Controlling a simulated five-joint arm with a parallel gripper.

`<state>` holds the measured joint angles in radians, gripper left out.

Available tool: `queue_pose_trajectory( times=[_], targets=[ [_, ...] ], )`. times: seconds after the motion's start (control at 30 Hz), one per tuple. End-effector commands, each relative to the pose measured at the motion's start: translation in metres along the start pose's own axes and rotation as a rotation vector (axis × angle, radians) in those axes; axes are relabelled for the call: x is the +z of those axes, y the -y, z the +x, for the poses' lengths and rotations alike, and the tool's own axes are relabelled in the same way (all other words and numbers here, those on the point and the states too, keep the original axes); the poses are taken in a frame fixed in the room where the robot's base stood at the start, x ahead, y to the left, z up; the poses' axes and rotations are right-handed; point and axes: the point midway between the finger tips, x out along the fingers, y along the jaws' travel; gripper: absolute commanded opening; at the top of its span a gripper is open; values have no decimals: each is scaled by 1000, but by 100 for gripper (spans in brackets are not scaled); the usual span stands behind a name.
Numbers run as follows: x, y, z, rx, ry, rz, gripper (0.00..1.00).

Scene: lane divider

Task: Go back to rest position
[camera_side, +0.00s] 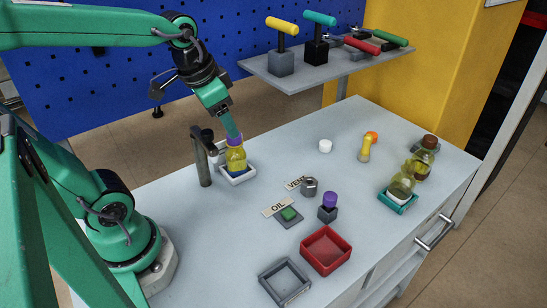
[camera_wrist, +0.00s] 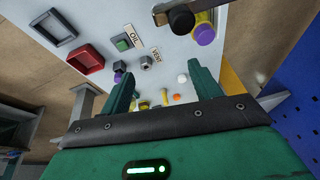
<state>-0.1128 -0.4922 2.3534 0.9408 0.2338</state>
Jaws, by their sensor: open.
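My gripper (camera_side: 232,128) is at the end of my green arm, over the left part of the grey table. In the side view its tip appears just above the purple cap of a yellow bottle (camera_side: 237,158), which stands in a white tray (camera_side: 239,179). In the wrist view my gripper (camera_wrist: 163,88) has its two green fingers spread wide with nothing between them. The purple-capped bottle (camera_wrist: 204,34) lies outside the fingers there, at upper right.
A grey post (camera_side: 203,165) stands close left of the bottle. An olive bottle (camera_side: 402,183) stands in a teal tray (camera_side: 397,202), beside a brown-capped bottle (camera_side: 424,160). A red bin (camera_side: 326,269) and grey bin (camera_side: 262,278) sit in front. A raised shelf (camera_side: 290,83) holds tools.

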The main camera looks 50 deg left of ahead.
Motion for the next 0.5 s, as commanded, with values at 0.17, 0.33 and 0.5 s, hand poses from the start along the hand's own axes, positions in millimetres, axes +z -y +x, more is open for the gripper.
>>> queue_pose_trajectory(
  times=[0.17, 0.33, 0.5],
  targets=[
    [16, -19, -12, 8, -83, -60, 63],
    [27, -29, -18, 20, -135, -107, 63],
    [32, -34, -19, 27, -156, -128, 63]
  ],
)
